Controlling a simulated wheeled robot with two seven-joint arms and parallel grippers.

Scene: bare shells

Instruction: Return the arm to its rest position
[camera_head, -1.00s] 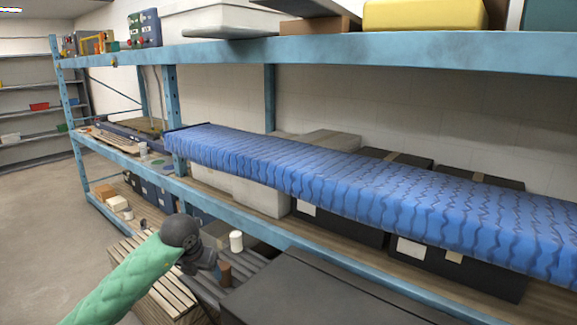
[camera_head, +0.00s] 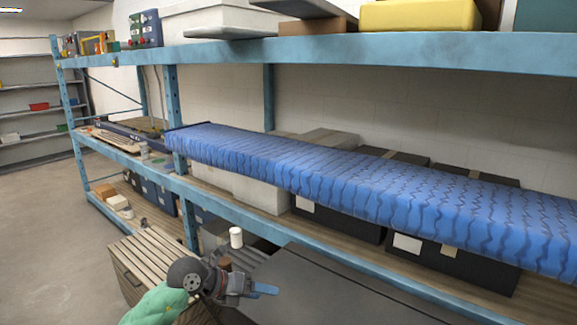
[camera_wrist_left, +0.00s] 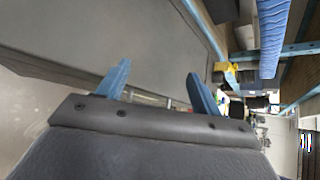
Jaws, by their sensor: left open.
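My left arm comes in from the bottom left of the head view, with a green sleeve (camera_head: 160,304) and a dark wrist. My left gripper (camera_head: 268,290) is over the dark grey top of a cabinet, its blue fingers pointing right. In the left wrist view, the two blue fingers of the left gripper (camera_wrist_left: 160,82) stand apart with nothing between them. The right arm and right gripper are not in view.
A blue-framed shelf (camera_head: 240,208) holds a long blue patterned roll (camera_head: 370,190). Dark boxes (camera_head: 340,215) stand below it. A white cylinder (camera_head: 236,238) and a brown one (camera_head: 225,263) stand close to my wrist. A slatted wooden crate (camera_head: 140,252) is at left.

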